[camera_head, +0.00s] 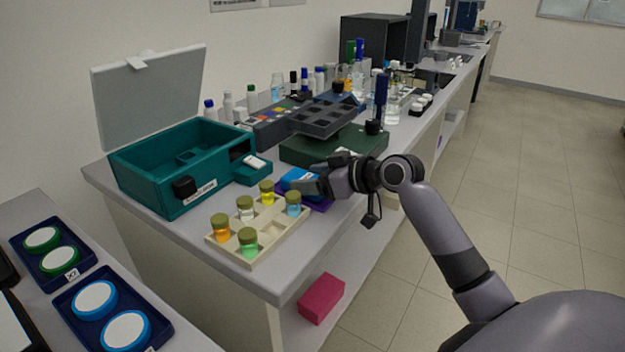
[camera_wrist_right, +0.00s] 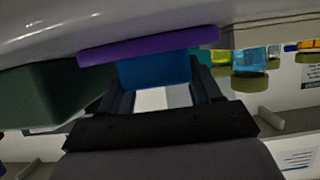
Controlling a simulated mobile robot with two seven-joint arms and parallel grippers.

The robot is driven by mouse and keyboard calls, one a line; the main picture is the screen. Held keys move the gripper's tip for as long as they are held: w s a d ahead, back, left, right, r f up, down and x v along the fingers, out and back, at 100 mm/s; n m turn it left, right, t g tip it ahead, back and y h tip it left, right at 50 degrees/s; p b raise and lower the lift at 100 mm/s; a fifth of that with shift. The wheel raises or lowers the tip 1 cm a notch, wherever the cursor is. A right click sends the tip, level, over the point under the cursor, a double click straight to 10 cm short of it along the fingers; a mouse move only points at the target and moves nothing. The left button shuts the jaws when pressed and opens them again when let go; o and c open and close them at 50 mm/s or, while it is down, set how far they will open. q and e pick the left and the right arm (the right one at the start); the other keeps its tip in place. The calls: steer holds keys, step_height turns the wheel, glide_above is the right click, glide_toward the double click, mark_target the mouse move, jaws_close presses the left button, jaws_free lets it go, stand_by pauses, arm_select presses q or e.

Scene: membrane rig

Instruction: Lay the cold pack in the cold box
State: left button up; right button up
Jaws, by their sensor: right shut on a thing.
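The cold box appears to be the teal box (camera_head: 180,185) at the left of the bench in the head view, its pale lid (camera_head: 150,90) standing open. The blue cold pack (camera_head: 298,176) is at my right gripper (camera_head: 318,182), to the right of the box. In the right wrist view my right gripper (camera_wrist_right: 160,82) is shut on the blue pack (camera_wrist_right: 155,68), with a finger on either side. The pack is against or just above a purple tray (camera_wrist_right: 150,44); I cannot tell whether they touch. The purple tray also shows in the head view (camera_head: 320,201). My left gripper is out of view.
A beige rack (camera_head: 262,246) with several colour-filled jars stands in front of the teal box. A small teal drawer (camera_head: 252,176) juts from the box's right side. A dark green case (camera_head: 335,148) and grey racks (camera_head: 328,116) stand behind my right gripper.

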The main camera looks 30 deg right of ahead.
steer(key=shift+f, duration=0.15)
steer(key=o, duration=1.2)
steer(key=shift+c, duration=0.2)
steer(key=shift+s+d+r, duration=0.1)
steer(key=shift+r, duration=0.1)
steer(key=v, duration=1.1)
steer(key=shift+s+d, duration=0.15)
steer(key=shift+s, duration=0.15)
steer(key=shift+r, duration=0.1)
